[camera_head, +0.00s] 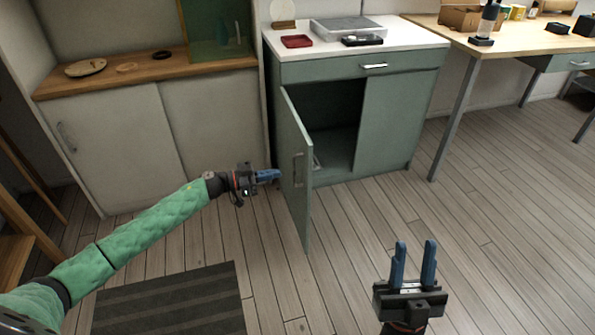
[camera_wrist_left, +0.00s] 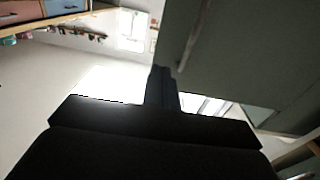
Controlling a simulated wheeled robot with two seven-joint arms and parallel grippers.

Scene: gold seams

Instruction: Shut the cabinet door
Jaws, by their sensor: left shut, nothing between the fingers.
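The green cabinet (camera_head: 390,125) stands against the back wall, and its left door (camera_head: 293,165) is swung wide open toward me. The door has a vertical metal handle (camera_head: 298,170). The dark inside of the cabinet shows to the right of the door. My left gripper (camera_head: 278,175) is shut and empty, just left of the door's outer face, close to the handle; I cannot tell whether it touches. In the left wrist view the door (camera_wrist_left: 225,65) fills the upper right beyond the shut fingers (camera_wrist_left: 161,85). My right gripper (camera_head: 413,262) is open and empty above the floor, right of the door.
A red tray (camera_head: 297,41) and a black dish (camera_head: 362,40) lie on the white cabinet top. A low cream cabinet (camera_head: 115,140) stands at the left, a wooden desk (camera_head: 520,40) at the right. A striped mat (camera_head: 170,305) lies on the floor. The floor before the cabinet is clear.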

